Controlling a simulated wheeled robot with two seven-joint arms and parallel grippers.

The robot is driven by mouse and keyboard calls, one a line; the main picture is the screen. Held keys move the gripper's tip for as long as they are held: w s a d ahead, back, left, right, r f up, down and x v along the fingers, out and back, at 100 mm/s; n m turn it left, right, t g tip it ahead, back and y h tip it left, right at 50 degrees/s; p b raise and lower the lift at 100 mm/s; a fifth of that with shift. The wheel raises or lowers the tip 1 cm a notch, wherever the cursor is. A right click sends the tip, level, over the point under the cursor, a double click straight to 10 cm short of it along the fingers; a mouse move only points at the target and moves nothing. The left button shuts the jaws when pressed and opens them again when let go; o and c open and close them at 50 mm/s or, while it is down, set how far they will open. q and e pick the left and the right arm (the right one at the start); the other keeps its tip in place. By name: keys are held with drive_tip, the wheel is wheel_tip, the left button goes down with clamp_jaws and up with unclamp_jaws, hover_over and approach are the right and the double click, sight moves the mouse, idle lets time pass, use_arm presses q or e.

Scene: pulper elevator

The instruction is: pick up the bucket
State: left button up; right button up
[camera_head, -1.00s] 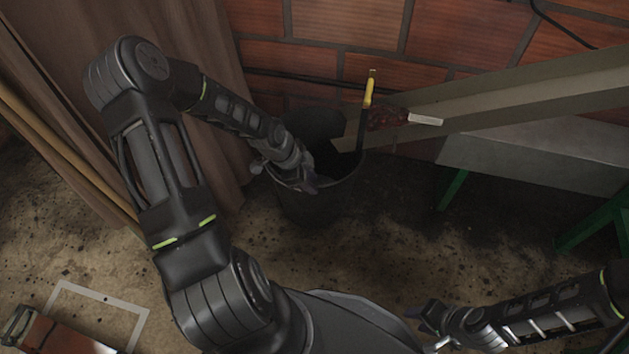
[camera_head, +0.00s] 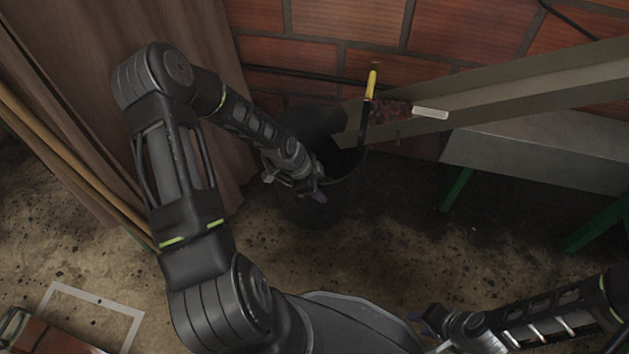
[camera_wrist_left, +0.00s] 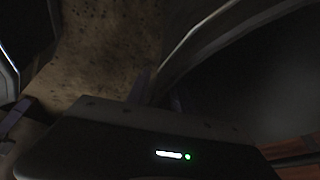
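The dark bucket (camera_head: 310,208) stands on the floor by the brick wall, left of centre in the head view. My left gripper (camera_head: 318,193) is at its near rim, partly hidden by its own wrist. In the left wrist view the bucket's curved rim (camera_wrist_left: 210,40) runs up to the right, with the dark interior beyond it. The left fingertips (camera_wrist_left: 158,94) show faintly on either side of the rim; whether they press on it is too dark to tell. My right gripper (camera_head: 428,328) is low in the head view, empty and apparently open, away from the bucket.
A slanted beige chute (camera_head: 500,95) ends over the bucket. A grey surface on green legs (camera_head: 540,155) is at right. A brown curtain (camera_head: 190,40) hangs at left. The floor in front is open.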

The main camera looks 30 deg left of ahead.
use_arm(q)
drive_tip(key=shift+c, duration=0.2)
idle(0.3)
clamp_jaws()
drive_tip(key=shift+w+r, duration=0.1)
idle(1.1)
